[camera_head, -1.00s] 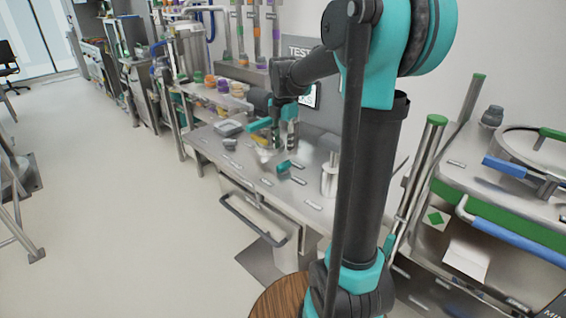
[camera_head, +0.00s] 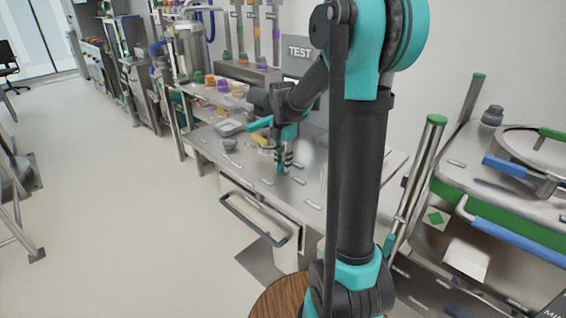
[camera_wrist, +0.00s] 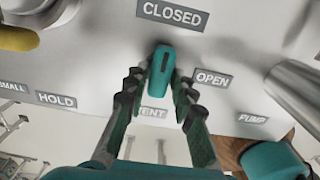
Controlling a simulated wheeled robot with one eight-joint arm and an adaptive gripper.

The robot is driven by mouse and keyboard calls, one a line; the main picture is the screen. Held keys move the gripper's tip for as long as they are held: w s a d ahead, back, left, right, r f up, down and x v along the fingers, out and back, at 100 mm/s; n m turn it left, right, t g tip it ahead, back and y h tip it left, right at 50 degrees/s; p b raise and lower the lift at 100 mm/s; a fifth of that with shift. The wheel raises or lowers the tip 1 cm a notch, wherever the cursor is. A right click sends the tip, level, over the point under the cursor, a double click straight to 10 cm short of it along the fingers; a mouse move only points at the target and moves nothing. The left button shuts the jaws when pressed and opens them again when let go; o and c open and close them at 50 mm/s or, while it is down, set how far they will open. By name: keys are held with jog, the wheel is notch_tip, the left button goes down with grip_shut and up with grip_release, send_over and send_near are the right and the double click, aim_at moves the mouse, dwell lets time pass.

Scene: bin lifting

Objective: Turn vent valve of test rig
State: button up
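The vent valve's teal handle (camera_wrist: 163,68) stands on the grey panel in the wrist view, its dark line pointing towards the CLOSED label (camera_wrist: 170,14). The OPEN label (camera_wrist: 212,79) is to its right and the VENT label (camera_wrist: 152,112) is below, partly hidden. My gripper (camera_wrist: 162,84) is over the handle with its two dark fingers spread, one on each side. Some panel shows between the fingers; firm contact is not visible. In the head view my gripper (camera_head: 284,158) is low over the bench, and the handle (camera_head: 282,169) shows at its tips.
The test rig bench (camera_head: 235,168) has a front rail (camera_head: 255,222). A metal cylinder (camera_wrist: 297,95) is close on the right in the wrist view, and a yellow part (camera_wrist: 16,38) is at upper left. A green-trimmed unit (camera_head: 510,215) stands to the right.

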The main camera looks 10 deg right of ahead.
grip_shut()
jog(key=shift+m, duration=0.3)
jog(key=m, duration=0.3)
jog(key=shift+m, duration=0.4)
jog(key=m, duration=0.3)
jog(key=shift+m, duration=0.3)
jog(key=m, duration=0.5)
jog(key=shift+m, duration=2.4)
